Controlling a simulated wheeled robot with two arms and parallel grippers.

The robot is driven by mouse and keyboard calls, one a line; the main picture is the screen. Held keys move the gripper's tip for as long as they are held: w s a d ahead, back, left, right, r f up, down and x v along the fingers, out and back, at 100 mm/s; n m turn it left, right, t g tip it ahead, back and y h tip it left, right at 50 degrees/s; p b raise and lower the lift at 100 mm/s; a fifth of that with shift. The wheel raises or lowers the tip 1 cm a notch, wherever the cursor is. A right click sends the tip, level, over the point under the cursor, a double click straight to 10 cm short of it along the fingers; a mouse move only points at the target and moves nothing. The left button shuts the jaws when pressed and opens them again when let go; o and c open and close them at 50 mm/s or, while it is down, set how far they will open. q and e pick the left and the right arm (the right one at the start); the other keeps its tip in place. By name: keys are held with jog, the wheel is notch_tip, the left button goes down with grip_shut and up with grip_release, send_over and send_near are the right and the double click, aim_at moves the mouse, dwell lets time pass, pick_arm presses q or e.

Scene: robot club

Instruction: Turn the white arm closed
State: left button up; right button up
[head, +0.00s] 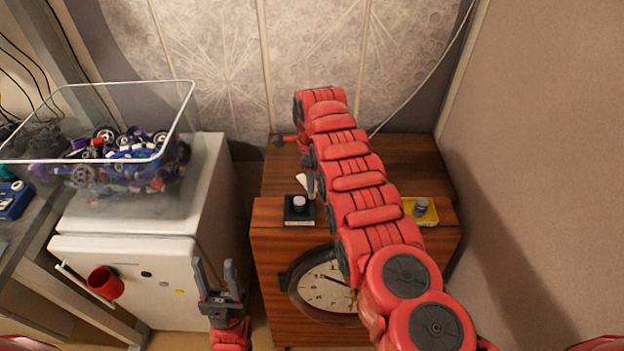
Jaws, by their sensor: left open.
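A small white piece (303,184), possibly the white arm, shows on the wooden cabinet (275,235), just behind a black block with a white knob (299,204). My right arm reaches over the cabinet, and its far end bends down close to the white piece. My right gripper (309,182) is mostly hidden there; its jaws and any contact with the white piece cannot be made out. My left gripper (215,270) is open and empty, pointing up, in front of the gap between the white fridge (130,250) and the cabinet.
A clear bin (170,150) of toy parts stands on the fridge. A red cup (105,283) and a white bar handle (75,285) are on the fridge door. A yellow plate with a grey knob (421,208) lies on the cabinet's right. A clock (315,290) is at its front.

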grip_shut()
